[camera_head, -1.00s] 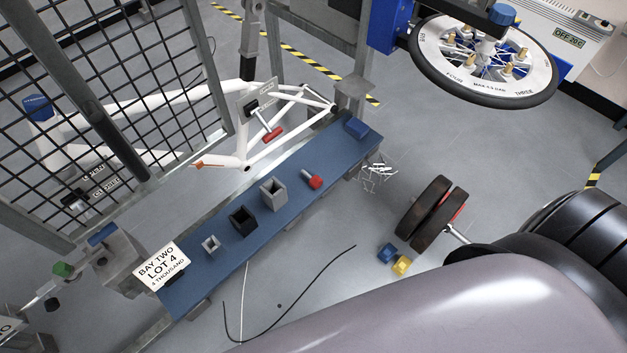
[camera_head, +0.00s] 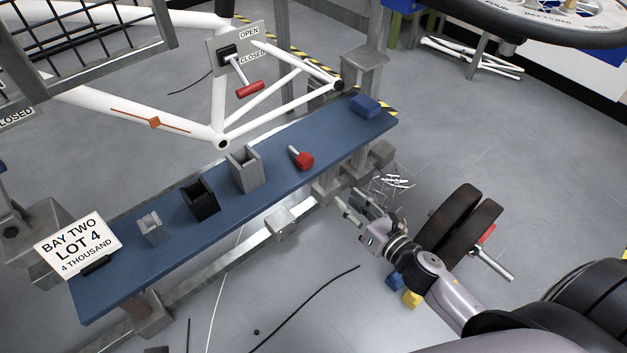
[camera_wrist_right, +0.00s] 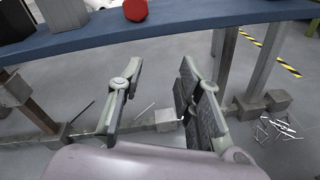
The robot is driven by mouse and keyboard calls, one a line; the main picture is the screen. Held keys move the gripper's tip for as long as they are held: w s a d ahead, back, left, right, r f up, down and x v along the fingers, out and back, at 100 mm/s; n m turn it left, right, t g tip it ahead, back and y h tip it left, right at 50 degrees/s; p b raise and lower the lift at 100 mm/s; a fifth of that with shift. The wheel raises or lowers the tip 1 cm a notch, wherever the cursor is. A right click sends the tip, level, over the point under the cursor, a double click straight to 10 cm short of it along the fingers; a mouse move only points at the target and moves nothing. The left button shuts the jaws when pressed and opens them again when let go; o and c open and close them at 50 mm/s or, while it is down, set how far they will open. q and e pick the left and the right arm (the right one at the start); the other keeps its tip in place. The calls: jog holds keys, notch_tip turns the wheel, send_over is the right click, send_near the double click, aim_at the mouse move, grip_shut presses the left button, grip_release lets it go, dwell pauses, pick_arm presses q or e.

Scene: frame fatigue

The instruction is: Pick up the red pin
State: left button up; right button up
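The red pin (camera_head: 303,159) lies on the blue bench top, its round red head toward the front edge and its thin grey shank pointing back. In the right wrist view its red head (camera_wrist_right: 136,10) shows at the top edge, on the bench above and beyond the fingers. My right gripper (camera_head: 347,203) is in front of the bench, below and to the right of the pin. In the right wrist view the right gripper (camera_wrist_right: 155,95) has its two fingers apart with nothing between them. My left gripper is not in view.
The blue bench (camera_head: 270,200) holds a grey box (camera_head: 245,170), a black box (camera_head: 200,200), a small grey bracket (camera_head: 152,228) and a blue block (camera_head: 366,106). A red-handled lever (camera_head: 249,89) on the white frame hangs behind. Dark rollers (camera_head: 462,222) stand right of my arm.

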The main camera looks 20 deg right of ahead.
notch_tip(320, 180, up, 4)
jog(key=a+n+t+y+b, duration=0.1)
jog(key=a+n+y+b, duration=0.1)
jog(key=n, duration=0.3)
send_near(297, 152)
jog(key=x, duration=0.3)
jog(key=shift+w+f+p, duration=0.15)
jog(key=shift+f+p, duration=0.05)
jog(key=shift+p, duration=0.2)
jog(key=x, duration=0.6)
jog(key=shift+w+a, duration=0.15)
jog(key=shift+w, duration=0.15)
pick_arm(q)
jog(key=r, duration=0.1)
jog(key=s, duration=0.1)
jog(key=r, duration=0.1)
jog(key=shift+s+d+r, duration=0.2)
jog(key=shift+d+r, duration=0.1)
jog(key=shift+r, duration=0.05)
pick_arm(e)
jog(key=shift+c, duration=0.3)
grip_shut()
jog(key=shift+r, duration=0.15)
